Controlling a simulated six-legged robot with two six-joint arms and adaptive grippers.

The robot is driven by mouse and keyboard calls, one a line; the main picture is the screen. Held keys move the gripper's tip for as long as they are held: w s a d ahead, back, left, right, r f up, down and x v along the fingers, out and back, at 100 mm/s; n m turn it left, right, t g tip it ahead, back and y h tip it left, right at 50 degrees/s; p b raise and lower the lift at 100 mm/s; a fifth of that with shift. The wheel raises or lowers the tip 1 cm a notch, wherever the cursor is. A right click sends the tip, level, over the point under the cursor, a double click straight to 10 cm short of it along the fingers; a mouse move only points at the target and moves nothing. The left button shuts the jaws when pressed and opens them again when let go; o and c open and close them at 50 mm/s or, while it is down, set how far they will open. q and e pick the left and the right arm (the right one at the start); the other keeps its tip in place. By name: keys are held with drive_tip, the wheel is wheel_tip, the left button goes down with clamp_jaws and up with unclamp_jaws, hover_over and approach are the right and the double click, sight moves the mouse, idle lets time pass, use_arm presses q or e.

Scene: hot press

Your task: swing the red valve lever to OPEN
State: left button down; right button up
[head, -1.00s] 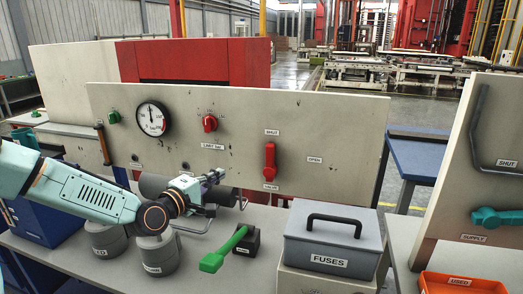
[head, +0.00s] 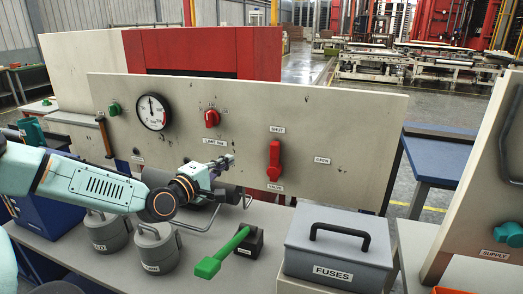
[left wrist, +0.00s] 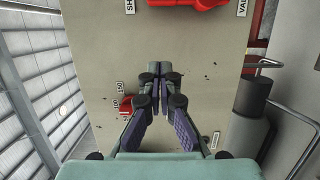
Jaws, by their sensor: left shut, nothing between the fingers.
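The red valve lever (head: 274,160) is upright on the beige panel (head: 340,110), between the SHUT label (head: 277,129) above and the VALVE label below. The OPEN label (head: 322,161) is to its right. My left gripper (head: 232,160) is shut and empty, left of the lever and apart from it in the head view. In the left wrist view its closed fingertips (left wrist: 160,68) point at the panel, and part of the lever (left wrist: 190,4) shows at the top edge. My right gripper is not in view.
A red knob (head: 212,118) and a gauge (head: 152,112) are on the panel's left. Space right of the lever is clear.

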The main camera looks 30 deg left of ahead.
sight(275, 162)
use_arm(q)
drive_tip(key=w+b, duration=0.1)
drive_tip(key=w, duration=0.2)
drive_tip(key=w+b, duration=0.1)
drive_tip(key=w, duration=0.2)
drive_tip(key=w+b, duration=0.2)
drive_tip(key=w, duration=0.2)
drive_tip(key=shift+w+d, duration=0.1)
drive_tip(key=shift+d, duration=0.15)
drive_tip(key=d, duration=0.2)
drive_tip(key=shift+w+d, duration=0.3)
drive_tip(key=shift+d, duration=0.05)
drive_tip(key=shift+w+d, duration=0.1)
drive_tip(key=shift+d, duration=0.45)
drive_tip(key=shift+w+d, duration=0.1)
drive_tip(key=shift+d, duration=0.05)
